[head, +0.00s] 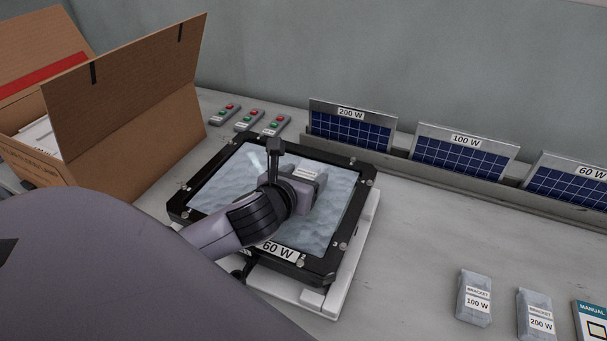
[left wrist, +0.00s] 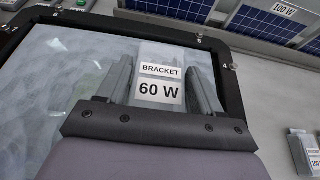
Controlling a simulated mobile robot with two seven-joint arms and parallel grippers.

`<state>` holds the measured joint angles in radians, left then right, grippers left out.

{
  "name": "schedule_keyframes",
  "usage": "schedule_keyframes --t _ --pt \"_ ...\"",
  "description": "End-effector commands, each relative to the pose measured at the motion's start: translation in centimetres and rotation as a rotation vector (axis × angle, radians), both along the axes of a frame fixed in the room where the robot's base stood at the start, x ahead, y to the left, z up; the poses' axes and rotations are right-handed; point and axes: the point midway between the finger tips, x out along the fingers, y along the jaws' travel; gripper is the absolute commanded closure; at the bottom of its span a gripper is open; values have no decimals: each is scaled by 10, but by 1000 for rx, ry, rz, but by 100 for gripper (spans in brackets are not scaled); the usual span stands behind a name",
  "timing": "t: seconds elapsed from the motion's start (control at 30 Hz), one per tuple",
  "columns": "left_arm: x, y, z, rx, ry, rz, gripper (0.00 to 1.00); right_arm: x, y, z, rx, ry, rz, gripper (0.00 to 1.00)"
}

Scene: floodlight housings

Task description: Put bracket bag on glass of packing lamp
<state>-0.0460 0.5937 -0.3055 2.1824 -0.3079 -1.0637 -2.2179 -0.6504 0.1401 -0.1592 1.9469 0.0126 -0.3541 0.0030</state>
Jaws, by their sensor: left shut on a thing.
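The packing lamp is a black-framed floodlight (head: 333,258) labelled 60 W, lying face up on a white stand, with its glass (head: 225,186) on top. My left gripper (head: 310,185) is over the glass. In the left wrist view my left gripper (left wrist: 160,95) is shut on a grey bracket bag (left wrist: 165,55) labelled BRACKET 60 W. The bag is over the glass; I cannot tell whether it touches it. In the head view the bag (head: 307,172) is partly hidden by the gripper. My right gripper is not in view.
Two more bracket bags, 100 W (head: 474,298) and 200 W (head: 536,315), lie at right beside a manual (head: 592,320). Solar panels (head: 352,125) stand in a rack behind. Several remotes (head: 249,119) lie behind the lamp. An open carton (head: 125,95) stands at left.

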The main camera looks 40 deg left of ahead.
Motion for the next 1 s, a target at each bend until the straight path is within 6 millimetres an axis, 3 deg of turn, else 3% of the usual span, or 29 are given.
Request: schedule_keyframes --t 0.4,0.43,0.5,0.83,1.0 --pt "0 0 -6 1 -2 -1 70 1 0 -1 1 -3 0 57" --pt "0 0 -6 1 -2 -1 25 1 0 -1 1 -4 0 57" --pt "0 0 -6 1 -1 -1 5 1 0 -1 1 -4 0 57" --pt "-2 0 -6 0 1 -1 5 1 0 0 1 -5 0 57" --pt "-17 -4 1 0 1 -4 5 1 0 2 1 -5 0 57"
